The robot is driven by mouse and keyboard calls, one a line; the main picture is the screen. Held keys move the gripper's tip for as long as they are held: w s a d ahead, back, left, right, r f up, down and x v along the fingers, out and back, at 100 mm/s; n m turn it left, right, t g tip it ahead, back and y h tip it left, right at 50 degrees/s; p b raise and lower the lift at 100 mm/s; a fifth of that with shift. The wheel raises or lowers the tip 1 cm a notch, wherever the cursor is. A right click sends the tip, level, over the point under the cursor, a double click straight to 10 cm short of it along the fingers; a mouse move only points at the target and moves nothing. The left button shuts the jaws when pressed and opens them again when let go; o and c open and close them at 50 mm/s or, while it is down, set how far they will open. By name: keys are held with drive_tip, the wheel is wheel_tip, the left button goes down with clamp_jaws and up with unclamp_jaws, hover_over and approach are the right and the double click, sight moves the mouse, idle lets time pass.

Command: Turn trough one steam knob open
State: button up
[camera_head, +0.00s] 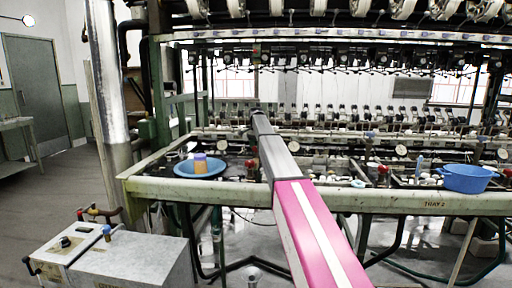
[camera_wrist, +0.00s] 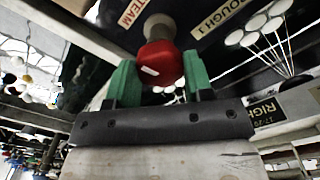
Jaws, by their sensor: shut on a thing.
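A red round knob (camera_wrist: 158,62) on a pale stem shows at the top middle of the wrist view. It sits between the two green fingers of my gripper (camera_wrist: 160,72), which are shut on its sides. A tan label reading "STEAM" (camera_wrist: 132,12) is beside the stem, and a label reading "TROUGH 1" (camera_wrist: 216,16) is just to its right. In the head view my grey and pink arm reaches over the front rail, and I cannot make out the gripper or the held knob there. How far the knob is turned cannot be told.
The long reeling bench has a pale front rail (camera_head: 400,200). A blue dish (camera_head: 199,168) stands left of my arm and a blue basin (camera_head: 467,178) at the right. A grey cabinet (camera_head: 130,262) stands at lower left.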

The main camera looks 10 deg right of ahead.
drive_tip(key=n, duration=1.2)
drive_tip(key=shift+n, duration=1.9)
drive_tip(key=shift+r+n, duration=0.1)
drive_tip(key=shift+n, duration=0.2)
drive_tip(key=o, duration=0.9)
